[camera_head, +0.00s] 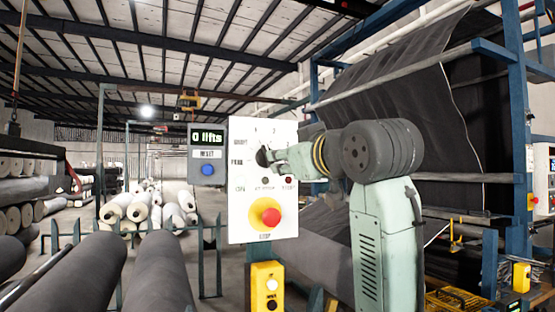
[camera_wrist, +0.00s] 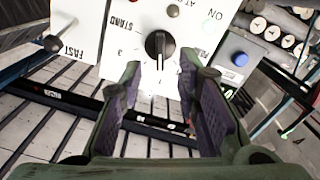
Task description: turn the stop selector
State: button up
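A white control panel (camera_head: 250,205) faces me, and its lower part carries a large red push button (camera_head: 271,216) on a yellow base. In the wrist view a black selector knob (camera_wrist: 160,46) sits on the white panel (camera_wrist: 95,22) among printed marks such as "STAND", "3" and "1". My gripper (camera_wrist: 163,85) is open, with one finger to the left and one to the right. The knob shows between and just beyond the fingertips; I cannot tell whether they touch it.
Left of the panel hangs a grey box with a "0 lifts" display (camera_head: 207,136) and a blue button (camera_head: 208,169). A yellow button box (camera_head: 267,285) is below. Grey rolls (camera_head: 160,275) lie at the lower left. A blue frame (camera_head: 520,110) with dark fabric stands right.

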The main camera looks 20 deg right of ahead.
jog(key=s, duration=0.4)
jog(key=shift+s+d, duration=0.1)
dwell(0.3)
